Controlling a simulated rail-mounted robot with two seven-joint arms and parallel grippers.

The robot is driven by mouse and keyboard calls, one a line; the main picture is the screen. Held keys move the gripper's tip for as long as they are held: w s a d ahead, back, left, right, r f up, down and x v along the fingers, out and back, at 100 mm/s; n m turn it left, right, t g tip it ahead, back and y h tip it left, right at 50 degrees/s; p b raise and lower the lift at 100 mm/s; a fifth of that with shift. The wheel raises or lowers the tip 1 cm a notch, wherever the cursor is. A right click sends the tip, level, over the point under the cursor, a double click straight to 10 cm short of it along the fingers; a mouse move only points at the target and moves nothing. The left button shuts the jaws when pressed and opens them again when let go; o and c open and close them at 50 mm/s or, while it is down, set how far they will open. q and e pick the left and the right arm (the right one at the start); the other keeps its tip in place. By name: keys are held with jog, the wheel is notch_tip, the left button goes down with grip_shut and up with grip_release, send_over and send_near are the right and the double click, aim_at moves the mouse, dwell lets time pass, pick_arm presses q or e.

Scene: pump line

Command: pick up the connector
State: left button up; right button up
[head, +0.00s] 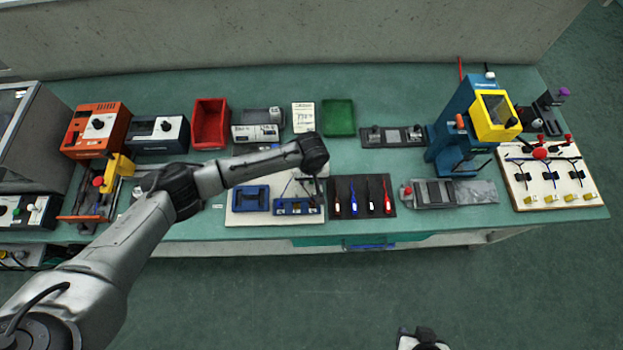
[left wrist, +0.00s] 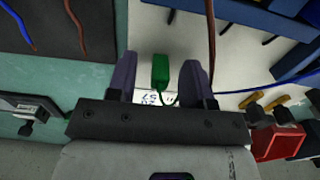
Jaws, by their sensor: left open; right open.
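The green connector (left wrist: 160,70) lies on the pale work mat (left wrist: 145,28), with a thin green cord running from its lower end. My left gripper (left wrist: 157,78) is open, with one dark finger on each side of the connector and visible gaps between. In the head view my left gripper (head: 307,182) points down over the pale mat (head: 250,218), and I cannot make out the connector there. Part of my right gripper (head: 424,336) shows at the bottom edge, away from the bench; its fingers are not clear.
Blue holders (head: 297,206) stand on the pale mat, close to my left gripper. A dark mat with screwdrivers (head: 361,196) lies to their right. A blue and yellow press (head: 480,115) stands further right. Red (head: 210,122) and green (head: 338,117) bins stand behind.

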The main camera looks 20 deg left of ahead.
pick_arm(q)
grip_shut()
dwell(0.4)
